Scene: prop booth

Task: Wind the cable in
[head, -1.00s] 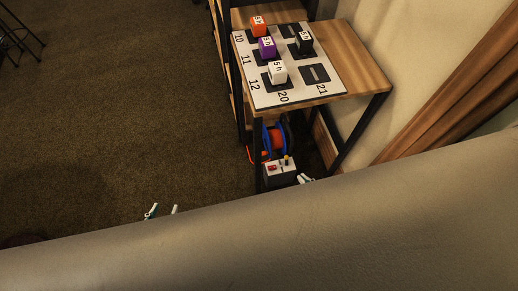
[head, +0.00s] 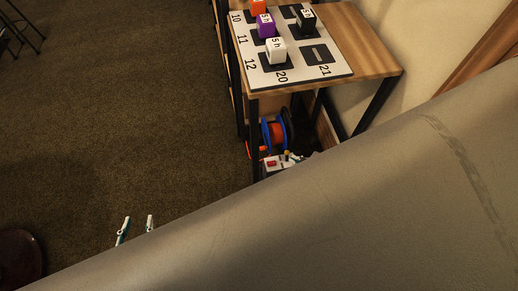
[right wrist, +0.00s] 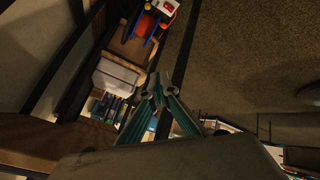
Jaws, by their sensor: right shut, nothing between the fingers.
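A cable reel (head: 277,133) with a blue frame and an orange drum stands under the small table in the head view. A bit of orange cable (head: 249,150) shows at its left. A pale control box (head: 270,165) with a red switch and a yellowish knob sits in front of it, partly hidden. My right gripper (head: 294,157) is by the box's right side; I cannot tell whether it touches. In the right wrist view its teal fingers (right wrist: 158,96) are together and empty, with the reel (right wrist: 149,27) and box (right wrist: 166,7) beyond. My left gripper (head: 136,228) is open and empty over the carpet.
A wooden table (head: 350,50) with black legs stands over the reel, bearing a numbered board (head: 243,62) with several cubes. A large grey-beige surface (head: 330,220) fills the foreground and hides both arms.

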